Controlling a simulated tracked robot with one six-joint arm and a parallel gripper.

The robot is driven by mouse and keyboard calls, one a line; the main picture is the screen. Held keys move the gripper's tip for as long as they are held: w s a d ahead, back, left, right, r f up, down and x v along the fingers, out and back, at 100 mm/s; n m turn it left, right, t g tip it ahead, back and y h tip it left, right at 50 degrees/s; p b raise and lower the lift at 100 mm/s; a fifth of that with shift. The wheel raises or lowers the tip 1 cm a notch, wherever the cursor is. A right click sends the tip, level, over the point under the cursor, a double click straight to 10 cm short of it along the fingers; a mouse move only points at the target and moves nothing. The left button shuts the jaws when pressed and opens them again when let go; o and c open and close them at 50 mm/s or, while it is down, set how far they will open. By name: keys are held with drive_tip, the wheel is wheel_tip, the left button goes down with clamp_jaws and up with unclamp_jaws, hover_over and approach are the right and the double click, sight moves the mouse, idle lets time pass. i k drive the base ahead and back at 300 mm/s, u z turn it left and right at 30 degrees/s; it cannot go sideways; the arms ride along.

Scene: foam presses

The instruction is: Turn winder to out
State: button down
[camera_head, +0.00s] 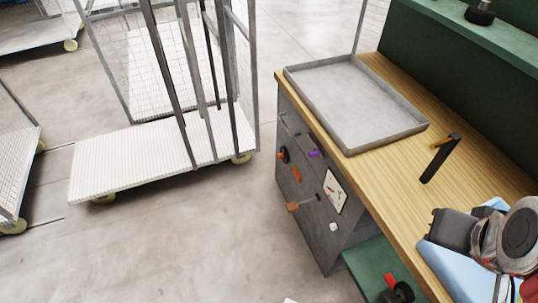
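I cannot tell for sure which part is the winder. On the grey side panel (312,228) of the bench sit several small fittings. They include a round black knob with orange (283,155), a purple piece (315,154), an orange-red piece (297,174), a brown piece on a dark bar (293,206) and a small white piece (333,227). A white card with small markings (335,191) is on the same panel. Any "out" marking is too small to read.
A green ledge (368,268) lies low beside the panel. A wheeled cage cart (110,176) stands left; floor between is clear.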

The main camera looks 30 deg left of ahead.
sight(284, 155)
drive_tip(key=u, duration=1.5)
drive_tip(key=i, duration=0.6)
drive_tip(key=u, duration=0.8)
drive_tip(key=i, duration=1.45)
drive_tip(key=z, duration=0.6)
drive_tip(key=i, duration=0.4)
drive_tip(key=z, duration=0.25)
